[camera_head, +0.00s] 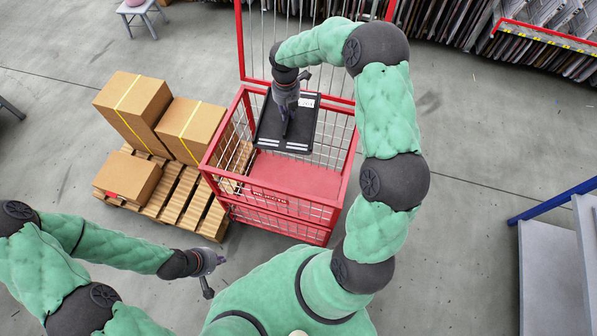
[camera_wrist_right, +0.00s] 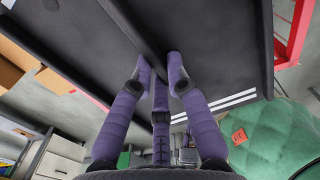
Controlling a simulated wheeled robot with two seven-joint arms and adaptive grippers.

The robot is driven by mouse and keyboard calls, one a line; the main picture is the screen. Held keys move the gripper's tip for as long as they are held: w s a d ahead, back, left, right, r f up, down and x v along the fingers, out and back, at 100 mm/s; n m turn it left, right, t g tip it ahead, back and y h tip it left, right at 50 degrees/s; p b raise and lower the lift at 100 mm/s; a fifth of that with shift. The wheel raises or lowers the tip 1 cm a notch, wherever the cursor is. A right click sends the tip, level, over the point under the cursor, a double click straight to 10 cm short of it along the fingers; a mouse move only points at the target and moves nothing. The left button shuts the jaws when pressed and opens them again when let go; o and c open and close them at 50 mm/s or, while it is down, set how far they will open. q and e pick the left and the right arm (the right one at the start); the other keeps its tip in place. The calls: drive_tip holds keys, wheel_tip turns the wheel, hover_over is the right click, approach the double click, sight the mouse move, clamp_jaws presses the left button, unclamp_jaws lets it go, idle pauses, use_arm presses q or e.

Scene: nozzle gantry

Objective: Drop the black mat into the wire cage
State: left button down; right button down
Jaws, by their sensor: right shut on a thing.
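The black mat (camera_head: 270,128) is a dark rectangular panel with a raised rim, a white label and pale stripes along its near edge. My right gripper (camera_head: 287,122) is shut on it from above. The mat is over the back part of the red wire cage (camera_head: 262,197), at about rim height; whether it touches the cage I cannot tell. In the right wrist view the fingers (camera_wrist_right: 160,70) close on a ridge of the mat (camera_wrist_right: 215,40). The cage floor is red and bare in front of the mat. My left gripper (camera_head: 208,278) is empty at the lower left; its jaws are too small to read.
A wooden pallet (camera_head: 182,198) with cardboard boxes (camera_head: 190,128) stands close on the cage's left. A blue-framed grey shelf (camera_head: 555,265) is at the right. A small stool (camera_head: 140,15) is at the top left. The floor right of the cage is clear.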

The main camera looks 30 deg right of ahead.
drive_tip(key=shift+d+f+n, duration=0.15)
drive_tip(key=shift+f+n, duration=0.15)
wheel_tip(320, 180, down, 6)
drive_tip(key=b, duration=0.6)
drive_tip(key=shift+r, duration=0.15)
drive_tip(key=shift+r, duration=0.1)
drive_tip(key=c, duration=1.1)
unclamp_jaws()
drive_tip(key=shift+c, duration=0.2)
wheel_tip(320, 180, up, 12)
drive_tip(key=shift+f, duration=0.1)
